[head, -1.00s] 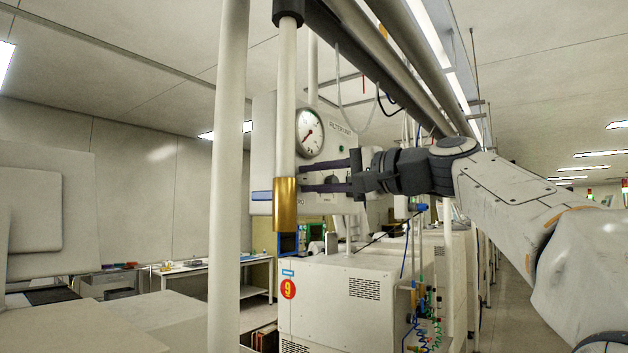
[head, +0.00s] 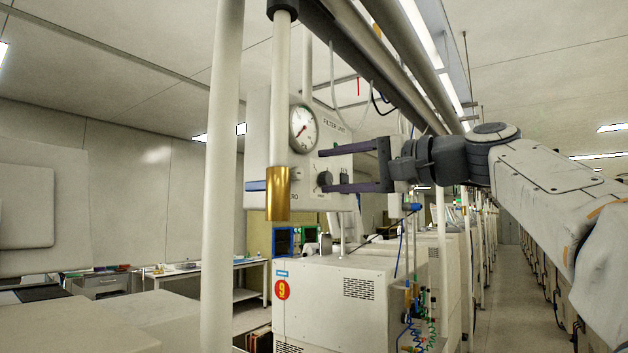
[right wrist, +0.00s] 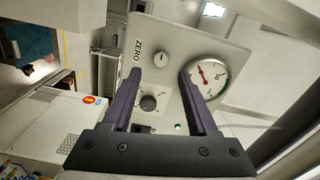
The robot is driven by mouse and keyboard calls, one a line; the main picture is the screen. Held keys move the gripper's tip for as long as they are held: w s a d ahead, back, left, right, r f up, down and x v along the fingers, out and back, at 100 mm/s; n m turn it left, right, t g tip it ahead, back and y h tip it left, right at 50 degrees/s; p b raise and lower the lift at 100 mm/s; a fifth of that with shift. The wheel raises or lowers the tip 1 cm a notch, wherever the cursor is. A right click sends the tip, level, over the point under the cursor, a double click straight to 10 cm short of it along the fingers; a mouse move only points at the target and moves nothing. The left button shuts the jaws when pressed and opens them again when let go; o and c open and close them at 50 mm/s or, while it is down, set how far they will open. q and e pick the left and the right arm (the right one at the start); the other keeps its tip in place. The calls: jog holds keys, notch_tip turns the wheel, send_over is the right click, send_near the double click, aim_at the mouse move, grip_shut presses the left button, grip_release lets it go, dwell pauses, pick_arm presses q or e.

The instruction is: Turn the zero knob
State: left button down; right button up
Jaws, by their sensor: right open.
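The white filter unit panel (head: 262,150) carries a round gauge, a small pale knob and a dark knob. The pale zero knob (right wrist: 159,58) is beside the ZERO lettering in the right wrist view. In the head view the zero knob (head: 298,174) shows small, just right of the brass pipe end. My right gripper (head: 324,171) is open and empty in front of the panel. In the right wrist view the right gripper (right wrist: 159,73) has its fingertips on either side, just short of the zero knob, apart from it. My left gripper is not in view.
A dark knob (right wrist: 148,102) shows between the fingers. The gauge (right wrist: 203,75) lies near one finger. A white pipe with a brass end (head: 278,195) hangs before the panel, and a white post (head: 221,180) stands left. A white machine (head: 320,290) is below.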

jog(key=v, duration=0.5)
jog(key=shift+b, duration=0.4)
jog(key=shift+f, duration=0.1)
jog(key=s+a+f+n+g+h, duration=0.15)
jog(key=a+f, duration=0.25)
jog(key=f, duration=0.7)
jog(key=s+a+f+g+h, duration=0.2)
jog(key=a+f+g+h, duration=0.15)
jog(key=f, duration=0.75)
jog(key=s+a+f+n+g+h, duration=0.15)
jog(key=a+f, duration=0.25)
jog(key=f, duration=0.6)
jog(key=s+d+f+n+g+h, duration=0.1)
jog(key=s+d+f+n+h, duration=0.1)
jog(key=s+f, duration=0.5)
jog(key=s+d+f+n+g+h, duration=0.1)
jog(key=s+d+f+n+h, duration=0.1)
jog(key=s+f+n, duration=0.2)
jog(key=s+d+f+n+g+h, duration=0.2)
jog(key=s+d+f+n+h, duration=0.1)
jog(key=s+f, duration=0.7)
notch_tip(320, 180, down, 3)
jog(key=shift+r+n+p, duration=0.1)
jog(key=shift+n+p, duration=0.2)
jog(key=shift+p, duration=0.1)
